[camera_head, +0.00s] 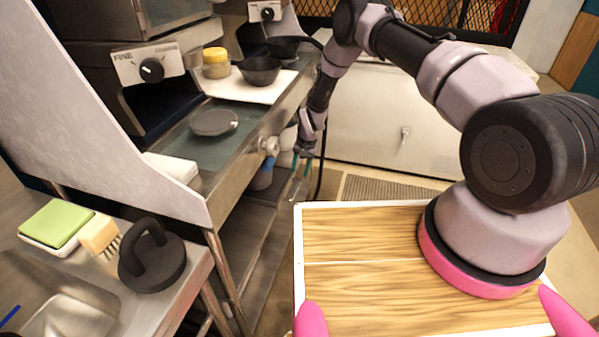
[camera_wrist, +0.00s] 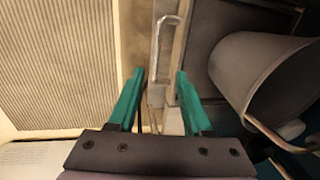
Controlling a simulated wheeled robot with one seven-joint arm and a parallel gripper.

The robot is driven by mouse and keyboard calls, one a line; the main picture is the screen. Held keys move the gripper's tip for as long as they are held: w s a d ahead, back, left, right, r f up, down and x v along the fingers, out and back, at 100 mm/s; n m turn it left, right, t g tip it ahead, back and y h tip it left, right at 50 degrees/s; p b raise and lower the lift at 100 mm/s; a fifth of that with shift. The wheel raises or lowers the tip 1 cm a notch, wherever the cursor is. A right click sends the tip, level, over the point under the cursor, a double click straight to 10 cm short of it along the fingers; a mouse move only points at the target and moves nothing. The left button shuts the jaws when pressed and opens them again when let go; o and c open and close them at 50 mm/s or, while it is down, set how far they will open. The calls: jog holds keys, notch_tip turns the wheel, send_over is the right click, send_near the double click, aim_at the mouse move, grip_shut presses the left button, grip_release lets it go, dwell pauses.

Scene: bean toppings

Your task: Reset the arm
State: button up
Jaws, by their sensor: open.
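My gripper (camera_head: 303,163) hangs at the end of my arm, pointing down beside the front edge of the metal counter. In the wrist view its two green fingers (camera_wrist: 153,100) are apart with nothing held between them. Below them in that view are the floor, a metal rail or handle and the counter's lower shelf area. My arm reaches from its base on the right, over the wooden top, towards the counter.
A grey bucket-like container (camera_wrist: 265,75) is close right of the fingers. A ribbed floor mat (camera_head: 385,189) lies beyond.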

jog(key=w+d+r+t, duration=0.1)
jog(key=w+d+r, duration=0.15)
jog(key=r, duration=1.35)
jog(key=w+d+r+t, duration=0.1)
jog(key=d+r, duration=0.3)
jog(key=r, duration=1.2)
jog(key=s+d+r+t, duration=0.1)
jog(key=s+d+r, duration=0.1)
jog(key=r, duration=0.5)
jog(key=s+d+r, duration=0.2)
jog(key=r, duration=0.4)
jog(key=s+d+r+t, duration=0.1)
jog(key=s+d+r, duration=0.4)
jog(key=s+r, duration=0.45)
jog(key=s+d+r+t, duration=0.1)
jog(key=s+d+r, duration=0.1)
jog(key=s, duration=0.6)
jog(key=s+d+r, duration=0.2)
jog(key=s+r, duration=0.2)
jog(key=s, duration=0.4)
jog(key=s+d+r+t, duration=0.1)
jog(key=s+r, duration=0.3)
jog(key=s, duration=0.4)
jog(key=shift+s+d+m+t, duration=0.3)
jog(key=shift+s+d+m, duration=0.1)
jog(key=shift+d, duration=0.45)
jog(key=shift+w, duration=0.1)
jog(key=shift+c, duration=0.3)
